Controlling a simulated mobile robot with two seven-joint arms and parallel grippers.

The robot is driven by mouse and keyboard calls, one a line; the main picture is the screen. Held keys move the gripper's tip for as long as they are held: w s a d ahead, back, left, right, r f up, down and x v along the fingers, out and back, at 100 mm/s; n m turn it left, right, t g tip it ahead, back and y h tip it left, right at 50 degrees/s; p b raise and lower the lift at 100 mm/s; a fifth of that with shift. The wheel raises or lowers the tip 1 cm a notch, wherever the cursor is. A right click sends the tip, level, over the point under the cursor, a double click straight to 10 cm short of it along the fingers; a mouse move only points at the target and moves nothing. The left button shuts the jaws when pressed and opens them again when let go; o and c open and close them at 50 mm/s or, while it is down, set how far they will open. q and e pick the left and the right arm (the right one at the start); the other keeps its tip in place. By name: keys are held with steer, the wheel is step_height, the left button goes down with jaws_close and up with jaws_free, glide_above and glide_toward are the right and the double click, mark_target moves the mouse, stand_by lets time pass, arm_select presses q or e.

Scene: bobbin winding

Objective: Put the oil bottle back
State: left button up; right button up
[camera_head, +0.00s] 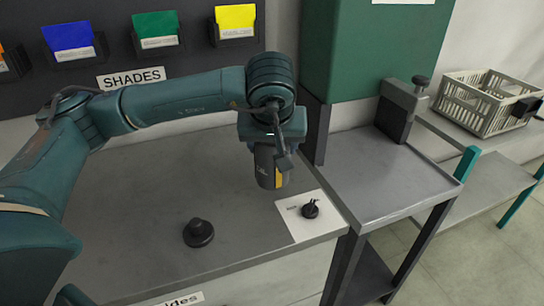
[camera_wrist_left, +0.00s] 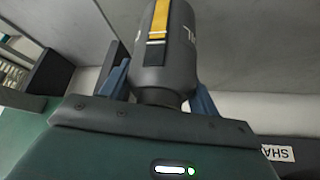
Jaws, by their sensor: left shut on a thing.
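The oil bottle (camera_head: 267,168) is dark grey with a yellow stripe. My left gripper (camera_head: 273,150) is shut on it and holds it over the right part of the grey bench. In the left wrist view the bottle (camera_wrist_left: 168,55) stands between the two blue fingers of the gripper (camera_wrist_left: 160,92), gripped near its narrower end. A white card (camera_head: 293,226) lies near the bench's right front corner, below and to the right of the bottle. Its printing is too small to read. My right gripper is not in view.
A small black object (camera_head: 310,209) sits on the card. A black round knob-like piece (camera_head: 198,233) stands on the bench (camera_head: 140,235). A green cabinet (camera_head: 375,50) rises behind. A lower side table (camera_head: 385,185) and a pale crate (camera_head: 480,105) are at right.

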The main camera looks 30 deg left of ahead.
arm_select(q)
steer(key=shift+f+b, duration=0.3)
steer(key=shift+f, duration=1.45)
steer(key=o, duration=1.4)
steer(key=shift+r, duration=0.1)
steer(key=shift+r+p, duration=0.2)
steer(key=shift+p, duration=0.2)
steer(key=v, duration=1.2)
